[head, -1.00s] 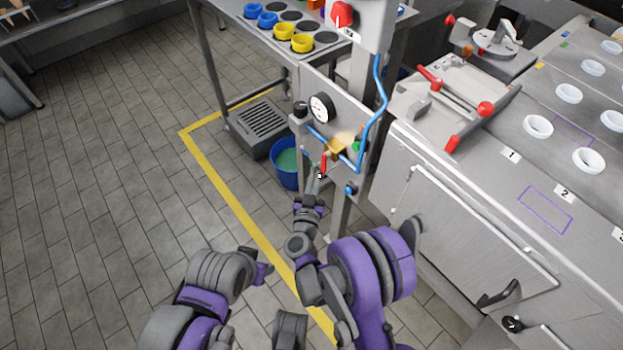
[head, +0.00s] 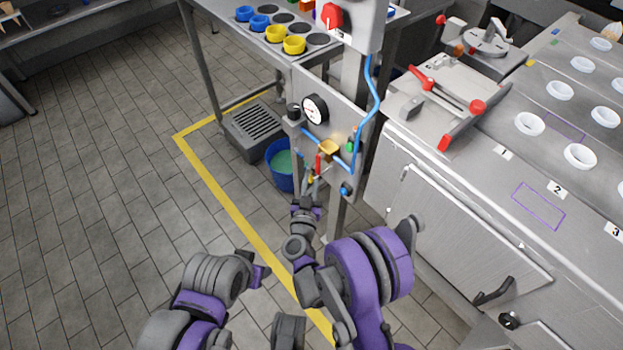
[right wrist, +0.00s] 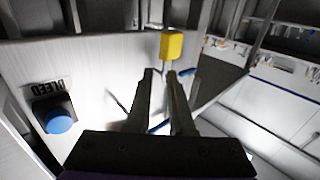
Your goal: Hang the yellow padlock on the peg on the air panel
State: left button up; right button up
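The yellow padlock (right wrist: 172,45) shows just beyond my right fingertips in the right wrist view, its thin shackle pointing toward them. In the head view it is a small yellow patch (head: 311,180) at the lower part of the air panel (head: 330,118), beside a red handle (head: 318,163). My right gripper (head: 311,188) is at the panel. Its fingers (right wrist: 158,76) stand apart with a gap between them, and the padlock is not clearly gripped. The peg cannot be made out, so I cannot tell whether the shackle is on it. My left gripper (head: 260,276) is low, its fingers not clear.
The panel carries a gauge (head: 315,109), a blue hose (head: 371,95), a brass fitting (head: 329,148) and a blue bleed knob (right wrist: 59,121). A blue bucket (head: 280,178) stands behind it. A steel counter (head: 470,215) is on the right. The floor at left is clear.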

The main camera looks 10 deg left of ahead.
jog(key=shift+w+a, duration=0.1)
jog(key=shift+a, duration=0.05)
jog(key=shift+s, duration=0.25)
jog(key=s+d+b, duration=0.1)
jog(key=s+b, duration=0.4)
jog(key=s, duration=0.5)
jog(key=shift+s, duration=0.25)
